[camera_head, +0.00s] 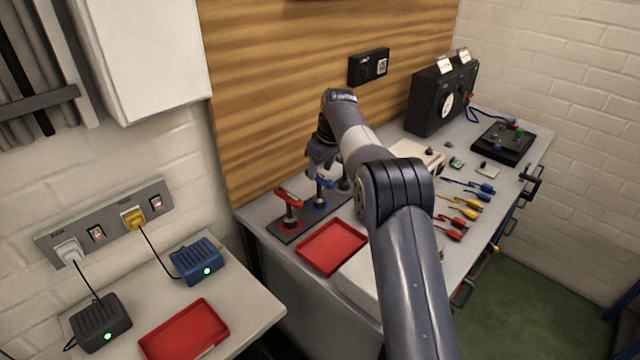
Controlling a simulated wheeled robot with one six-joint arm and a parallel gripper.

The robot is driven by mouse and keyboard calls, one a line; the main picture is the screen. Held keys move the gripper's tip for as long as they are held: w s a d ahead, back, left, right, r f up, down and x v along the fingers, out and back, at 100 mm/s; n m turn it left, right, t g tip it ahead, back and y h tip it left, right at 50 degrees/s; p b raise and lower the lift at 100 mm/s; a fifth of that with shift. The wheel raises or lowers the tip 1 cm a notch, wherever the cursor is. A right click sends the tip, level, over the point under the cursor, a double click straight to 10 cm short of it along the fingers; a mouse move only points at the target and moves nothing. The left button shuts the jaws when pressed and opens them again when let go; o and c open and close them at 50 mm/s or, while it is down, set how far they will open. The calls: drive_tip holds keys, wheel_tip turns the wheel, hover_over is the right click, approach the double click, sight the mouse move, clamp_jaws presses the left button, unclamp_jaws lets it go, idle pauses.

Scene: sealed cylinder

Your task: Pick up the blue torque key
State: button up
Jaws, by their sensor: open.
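The blue torque key (320,184) stands upright on a dark base plate near the back left of the workbench. It has a T-shaped handle and a blue ring at its foot. A red key (288,198) of the same shape stands to its left, and a grey one (344,180) stands to its right, partly hidden by my arm. My gripper (318,168) is open, pointing down just above the blue key's handle. Its fingers overlap the handle's top in this view, so I cannot tell whether they touch it.
An empty red tray (332,247) lies in front of the keys. Blue, yellow and red clips (470,212) lie to the right of my arm. A black meter (440,98) stands at the back. A wooden panel (290,70) rises close behind the keys.

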sight(319, 175)
drive_tip(key=shift+p+x, duration=0.6)
drive_tip(key=shift+x, duration=2.1)
drive_tip(key=shift+s, duration=0.15)
drive_tip(key=shift+c, duration=0.6)
clamp_jaws()
